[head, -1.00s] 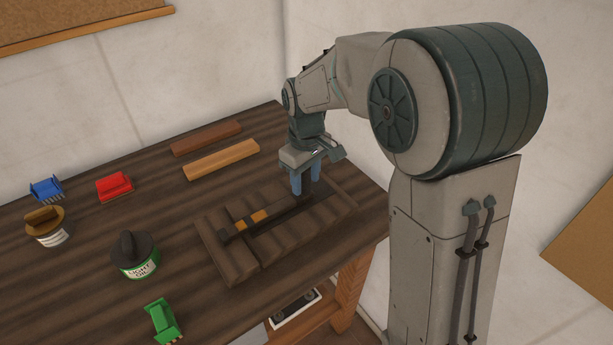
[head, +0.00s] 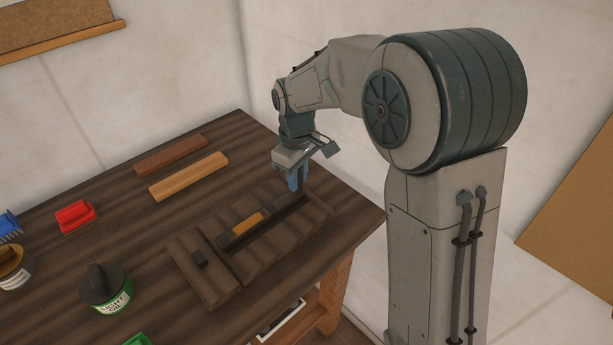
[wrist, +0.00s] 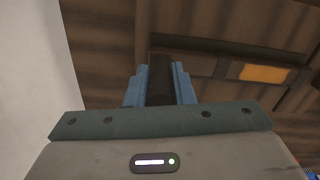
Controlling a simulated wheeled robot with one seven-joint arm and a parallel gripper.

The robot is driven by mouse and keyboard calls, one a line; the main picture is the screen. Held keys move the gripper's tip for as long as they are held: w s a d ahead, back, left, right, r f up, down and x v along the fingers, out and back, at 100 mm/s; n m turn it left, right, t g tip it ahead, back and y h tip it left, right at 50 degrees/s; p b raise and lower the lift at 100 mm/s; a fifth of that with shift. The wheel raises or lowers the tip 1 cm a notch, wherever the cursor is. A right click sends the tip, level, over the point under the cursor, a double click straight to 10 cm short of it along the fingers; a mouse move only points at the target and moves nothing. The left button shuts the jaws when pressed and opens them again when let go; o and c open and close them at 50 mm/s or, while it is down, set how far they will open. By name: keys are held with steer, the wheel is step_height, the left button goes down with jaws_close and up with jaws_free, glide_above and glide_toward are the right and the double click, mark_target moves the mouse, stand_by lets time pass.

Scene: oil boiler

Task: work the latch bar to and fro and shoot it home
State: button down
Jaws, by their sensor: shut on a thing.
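The latch bar (head: 271,219) is a dark bar with an orange patch, lying along a slatted brown wooden panel (head: 220,290) on the bench. Its left end stands apart from a small dark block (head: 198,260) on the panel's left plank. My gripper (head: 298,187) is over the right part of the bar, its blue fingers pointing down. In the wrist view the fingers (wrist: 160,72) are shut on a dark upright handle (wrist: 160,84), which is partly hidden between them. The orange patch (wrist: 264,74) shows to the right there.
Two wooden blocks (head: 188,176) lie behind the panel. A red brush-like piece (head: 76,217), a blue one (head: 8,228), a green Light Oil tin (head: 104,290) and another tin (head: 14,268) stand to the left. A wall rises behind the bench.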

steer(key=shift+w+d, duration=0.1)
steer(key=c, duration=1.5)
jaws_free()
steer(key=shift+r, duration=0.1)
steer(key=shift+c, duration=0.2)
steer(key=shift+o, duration=1.4)
steer(key=shift+w+d, duration=0.15)
steer(key=shift+r, duration=0.15)
step_height(320, 180, up, 13)
steer(key=shift+r, duration=0.2)
